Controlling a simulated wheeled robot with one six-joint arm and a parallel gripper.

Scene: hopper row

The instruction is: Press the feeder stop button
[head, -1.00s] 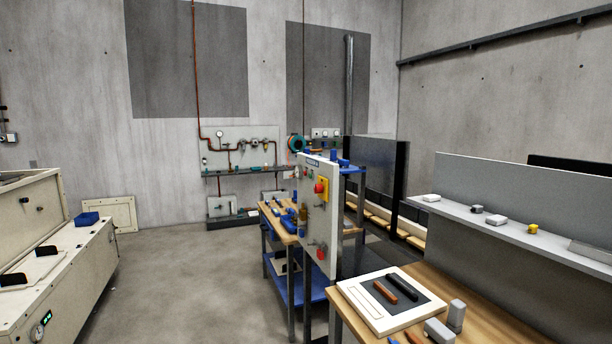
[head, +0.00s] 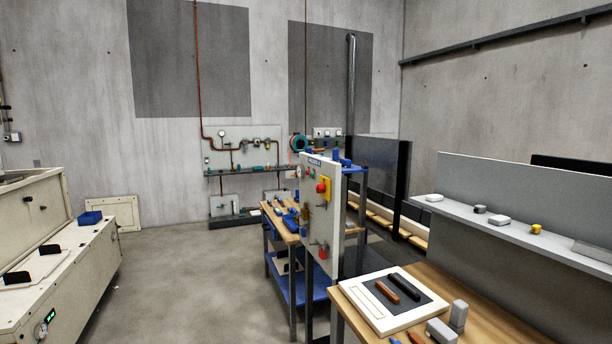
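A light grey upright control panel (head: 333,220) stands on a dark post in the middle of the head view, seen at a slant. A red button on a yellow plate (head: 326,187) sits in its upper part. A second red button (head: 322,254) sits low on the panel. Smaller controls show between and beside them, too small to make out. A dark label is at the panel's top; I cannot read which button is the feeder stop. My gripper is not in view.
A wooden bench (head: 455,300) with a white tray (head: 349,309) and grey blocks stands at front right. A blue-framed workbench (head: 284,285) is behind the panel. A cream cabinet (head: 70,270) stands at left. The concrete floor (head: 185,285) between is clear.

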